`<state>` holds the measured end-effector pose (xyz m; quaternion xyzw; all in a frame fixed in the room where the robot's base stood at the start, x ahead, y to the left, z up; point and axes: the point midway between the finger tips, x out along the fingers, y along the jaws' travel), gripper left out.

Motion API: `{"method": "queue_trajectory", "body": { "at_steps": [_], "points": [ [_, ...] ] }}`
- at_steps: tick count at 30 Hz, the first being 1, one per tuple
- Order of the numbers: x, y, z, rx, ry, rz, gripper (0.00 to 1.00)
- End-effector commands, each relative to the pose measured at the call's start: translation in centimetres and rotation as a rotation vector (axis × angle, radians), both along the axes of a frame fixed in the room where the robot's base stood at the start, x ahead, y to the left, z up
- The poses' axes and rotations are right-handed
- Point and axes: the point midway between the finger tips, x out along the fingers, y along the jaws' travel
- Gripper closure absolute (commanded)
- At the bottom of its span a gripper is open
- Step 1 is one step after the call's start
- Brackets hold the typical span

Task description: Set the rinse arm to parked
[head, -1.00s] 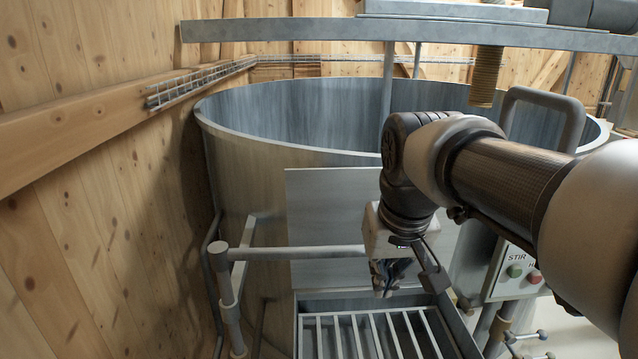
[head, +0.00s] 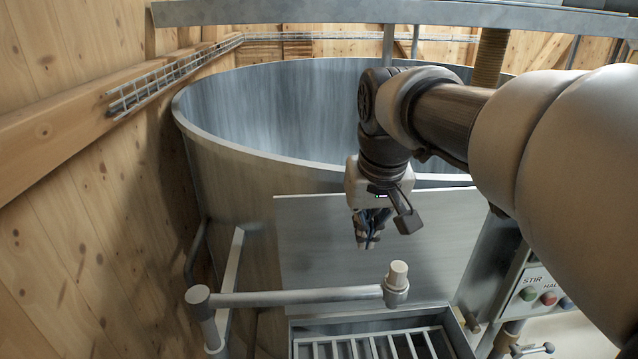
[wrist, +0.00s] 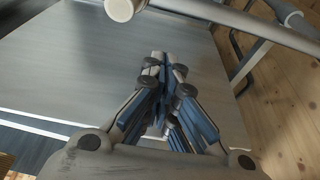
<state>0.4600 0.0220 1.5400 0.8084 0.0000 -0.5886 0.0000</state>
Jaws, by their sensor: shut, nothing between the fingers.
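The rinse arm appears to be the grey horizontal pipe (head: 295,298) in front of the tank's flat plate. It runs from a post at the left to an upright pale-capped end (head: 397,278) at the right. The pipe also crosses the top of the wrist view (wrist: 225,16), with the round cap (wrist: 122,8) at the top edge. My gripper (head: 367,243) is shut and empty, pointing down. It appears above and slightly left of the capped end in the head view, apart from it. In the wrist view its closed fingertips (wrist: 160,58) lie below the pipe.
A large round metal tank (head: 260,165) fills the middle. A slatted grate (head: 375,347) lies in a tray below the pipe. A control box with stir buttons (head: 540,292) is at the right. A wooden wall (head: 60,230) closes the left side.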

Motion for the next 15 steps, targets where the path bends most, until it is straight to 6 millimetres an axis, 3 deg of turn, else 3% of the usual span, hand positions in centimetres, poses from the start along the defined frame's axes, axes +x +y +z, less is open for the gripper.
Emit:
{"method": "queue_trajectory", "body": {
  "at_steps": [5,15],
  "points": [
    [0.4,0.0,-1.4,0.000,0.003,0.000,1.00],
    [2.5,0.0,-8.1,-0.001,0.006,0.000,1.00]
  ]
}}
